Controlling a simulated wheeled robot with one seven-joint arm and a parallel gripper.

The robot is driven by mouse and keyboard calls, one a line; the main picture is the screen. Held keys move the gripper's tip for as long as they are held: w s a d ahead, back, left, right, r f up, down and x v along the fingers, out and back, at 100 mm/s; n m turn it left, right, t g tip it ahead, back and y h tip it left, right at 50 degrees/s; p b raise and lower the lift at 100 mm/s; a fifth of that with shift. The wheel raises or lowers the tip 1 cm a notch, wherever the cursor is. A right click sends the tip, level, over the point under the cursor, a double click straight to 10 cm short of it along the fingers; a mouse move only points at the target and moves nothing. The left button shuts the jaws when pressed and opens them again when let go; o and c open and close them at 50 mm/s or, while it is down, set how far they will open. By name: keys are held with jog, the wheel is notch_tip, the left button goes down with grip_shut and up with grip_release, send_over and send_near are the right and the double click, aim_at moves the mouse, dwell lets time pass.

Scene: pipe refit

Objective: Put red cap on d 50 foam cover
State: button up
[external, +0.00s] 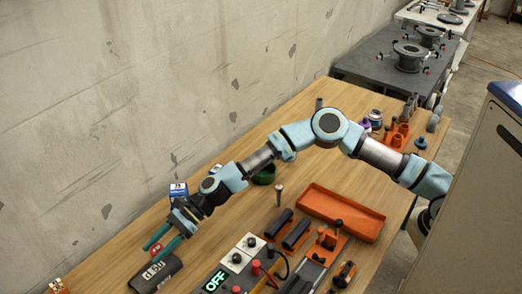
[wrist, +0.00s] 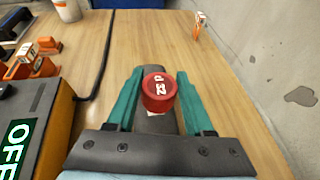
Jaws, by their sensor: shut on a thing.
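My gripper (external: 165,243) has teal fingers and is shut on a red cap (wrist: 158,92) with white lettering on its top. In the wrist view the cap sits between the fingers (wrist: 160,75). The lettering is too small to read surely. A dark foam cover (external: 155,273) with white lettering lies on the table just in front of the fingers in the external view. A dark part (wrist: 158,122) shows behind the cap in the wrist view, probably the cover. I cannot tell whether cap and cover touch.
A control box with a green OFF display (external: 214,281) stands right of the gripper. An orange tray (external: 372,232) lies farther right. A small orange-white object (wrist: 200,22) stands near the table edge.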

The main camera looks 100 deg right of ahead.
aim_at(161, 262)
jog(key=shift+d+f, duration=0.1)
jog(key=shift+f, duration=1.75)
grip_shut()
jog(key=shift+f, duration=0.1)
jog(key=o, duration=1.3)
grip_release()
jog(key=shift+r, duration=0.2)
jog(key=b+v, duration=0.1)
jog(key=v, duration=1.1)
